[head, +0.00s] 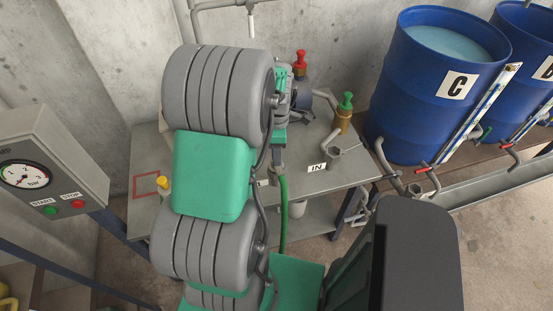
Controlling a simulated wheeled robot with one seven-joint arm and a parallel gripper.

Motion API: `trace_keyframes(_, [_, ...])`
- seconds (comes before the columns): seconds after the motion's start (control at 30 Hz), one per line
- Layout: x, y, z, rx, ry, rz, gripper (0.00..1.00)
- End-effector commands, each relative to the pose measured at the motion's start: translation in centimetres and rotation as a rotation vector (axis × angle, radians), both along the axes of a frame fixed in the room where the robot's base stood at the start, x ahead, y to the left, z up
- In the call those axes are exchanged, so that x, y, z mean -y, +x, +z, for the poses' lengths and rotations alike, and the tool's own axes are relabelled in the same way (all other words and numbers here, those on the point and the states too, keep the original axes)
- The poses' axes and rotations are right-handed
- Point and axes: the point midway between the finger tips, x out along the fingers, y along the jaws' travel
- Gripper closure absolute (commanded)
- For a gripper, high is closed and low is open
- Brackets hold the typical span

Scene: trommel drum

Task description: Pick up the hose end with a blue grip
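I see no hose end with a blue grip; part of the bench (365,170) is hidden behind my large grey and green arm. A green hose (283,215) hangs down past the bench's front edge, just right of my arm, and I cannot see its lower end. On the bench are a red-topped fitting (300,64), a green-topped fitting (346,103) on a brass-coloured body, and a yellow-topped fitting (163,184) partly behind my arm.
Blue drum C (430,90) and another blue drum (528,65) stand at the right with red-handled valves below. A gauge box (45,165) with start and stop buttons stands at the left. An "IN" label (317,167) marks the bench near a grey pipe fitting (334,151).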

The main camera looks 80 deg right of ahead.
Motion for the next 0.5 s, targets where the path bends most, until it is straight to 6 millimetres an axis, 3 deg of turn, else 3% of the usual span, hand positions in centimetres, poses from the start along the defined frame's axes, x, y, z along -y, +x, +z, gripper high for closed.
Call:
trace_keyframes(0.13, [0.02, 0.02, 0.0, 0.0, -0.001, 0.0, 0.51])
trace_keyframes(0.5, [0.01, 0.02, 0.04, 0.0, -0.001, 0.0, 0.81])
